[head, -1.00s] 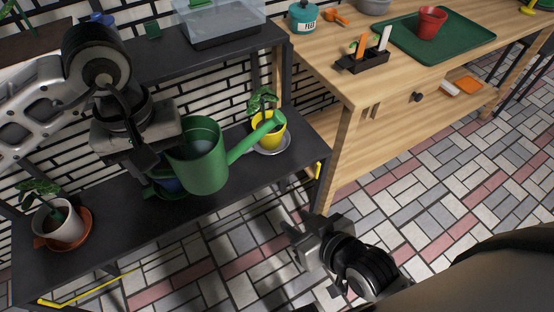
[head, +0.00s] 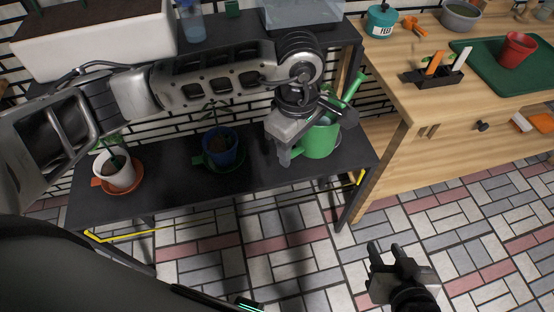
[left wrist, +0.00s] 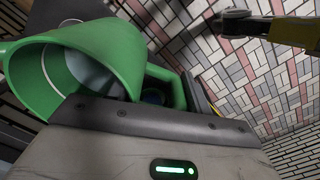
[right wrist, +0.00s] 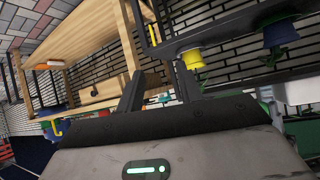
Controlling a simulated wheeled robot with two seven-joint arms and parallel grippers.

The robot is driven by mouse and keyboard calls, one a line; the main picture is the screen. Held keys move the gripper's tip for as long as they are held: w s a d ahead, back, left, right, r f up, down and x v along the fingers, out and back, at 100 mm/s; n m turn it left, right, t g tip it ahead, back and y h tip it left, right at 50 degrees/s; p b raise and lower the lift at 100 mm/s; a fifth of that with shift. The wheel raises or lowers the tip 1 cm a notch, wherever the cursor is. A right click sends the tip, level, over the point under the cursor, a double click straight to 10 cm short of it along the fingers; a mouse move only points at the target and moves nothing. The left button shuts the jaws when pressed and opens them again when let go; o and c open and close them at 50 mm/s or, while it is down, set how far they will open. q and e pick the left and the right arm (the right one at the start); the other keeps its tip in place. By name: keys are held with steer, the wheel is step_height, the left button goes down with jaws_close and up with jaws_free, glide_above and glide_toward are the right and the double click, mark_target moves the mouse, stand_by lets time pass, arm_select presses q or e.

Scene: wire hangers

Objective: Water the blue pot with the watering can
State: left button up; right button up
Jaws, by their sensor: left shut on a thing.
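The blue pot (head: 221,147) holds a plant and stands upright on a green saucer on the dark shelf; it also shows upside down in the right wrist view (right wrist: 280,36). The green watering can (head: 321,142) is right of it, apart from it, at the shelf's right end, its spout pointing up and right. I cannot tell if its base touches the shelf. My left gripper (head: 290,148) is shut on the can, which fills much of the left wrist view (left wrist: 105,60). My right gripper (head: 386,252) is open and empty over the floor.
A white pot (head: 118,175) on an orange saucer stands at the shelf's left. A yellow pot (right wrist: 192,60) shows in the right wrist view. The wooden bench (head: 400,92) at right holds a black tool holder (head: 433,77) and a red pot (head: 517,50). Shelf between white and blue pots is clear.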

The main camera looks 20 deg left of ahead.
arm_select(q)
steer(key=a+f+n+p, duration=0.3)
steer(key=f+n, duration=0.5)
steer(key=n, duration=1.1)
steer(key=shift+s+a+f+y, duration=0.15)
steer(key=shift+a+f+y, duration=0.25)
steer(key=shift+a, duration=0.1)
arm_select(e)
steer(key=shift+d+r, duration=0.4)
steer(key=shift+r, duration=0.3)
